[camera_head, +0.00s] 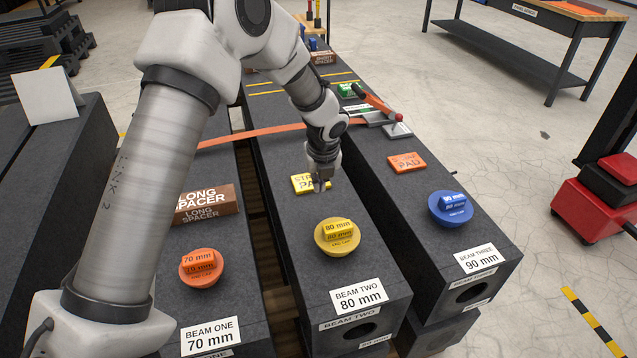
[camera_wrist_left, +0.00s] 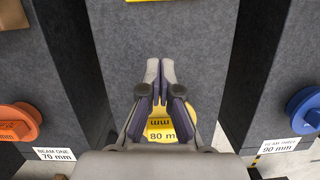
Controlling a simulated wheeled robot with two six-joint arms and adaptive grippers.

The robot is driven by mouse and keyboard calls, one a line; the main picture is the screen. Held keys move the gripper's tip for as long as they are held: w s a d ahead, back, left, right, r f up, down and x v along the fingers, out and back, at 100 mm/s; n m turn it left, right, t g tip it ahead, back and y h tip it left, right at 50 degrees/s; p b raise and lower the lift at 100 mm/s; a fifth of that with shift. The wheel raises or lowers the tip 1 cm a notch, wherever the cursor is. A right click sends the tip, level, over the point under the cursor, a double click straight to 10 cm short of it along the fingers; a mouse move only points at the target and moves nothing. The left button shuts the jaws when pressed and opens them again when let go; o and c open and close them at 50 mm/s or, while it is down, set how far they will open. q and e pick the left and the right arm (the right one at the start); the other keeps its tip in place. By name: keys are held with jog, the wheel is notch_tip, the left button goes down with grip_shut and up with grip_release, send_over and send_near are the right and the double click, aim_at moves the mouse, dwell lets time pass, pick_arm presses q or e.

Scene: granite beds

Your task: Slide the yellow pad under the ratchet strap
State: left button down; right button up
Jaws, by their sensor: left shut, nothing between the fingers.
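The yellow pad (camera_head: 302,183) lies flat on the top of beam two, its right end partly hidden behind my gripper. Only its near edge (camera_wrist_left: 152,1) shows at the top of the left wrist view. The orange ratchet strap (camera_head: 262,132) crosses the beams beyond the pad, with a gap of bare beam between them. Its ratchet (camera_head: 376,116) sits on beam three. My left gripper (camera_head: 321,187) points down by the pad's near right side. In the left wrist view its fingertips (camera_wrist_left: 160,62) are together and empty, short of the pad.
A yellow 80 mm end cap (camera_head: 338,238) stands on beam two nearer me. An orange pad (camera_head: 407,162) and a blue cap (camera_head: 451,208) are on beam three. A brown long spacer (camera_head: 206,205) and an orange cap (camera_head: 201,267) are on beam one. Gaps separate the beams.

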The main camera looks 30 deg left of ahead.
aim_at(317, 206)
pick_arm(q)
jog(key=b+x, duration=0.1)
jog(key=x, duration=0.7)
jog(key=shift+s+d, duration=0.1)
jog(key=w+a, duration=0.2)
jog(key=shift+w+a+r, duration=0.25)
jog(key=shift+r, duration=0.1)
jog(key=shift+w+a+f, duration=0.1)
jog(key=shift+a, duration=0.1)
jog(key=shift+p, duration=0.35)
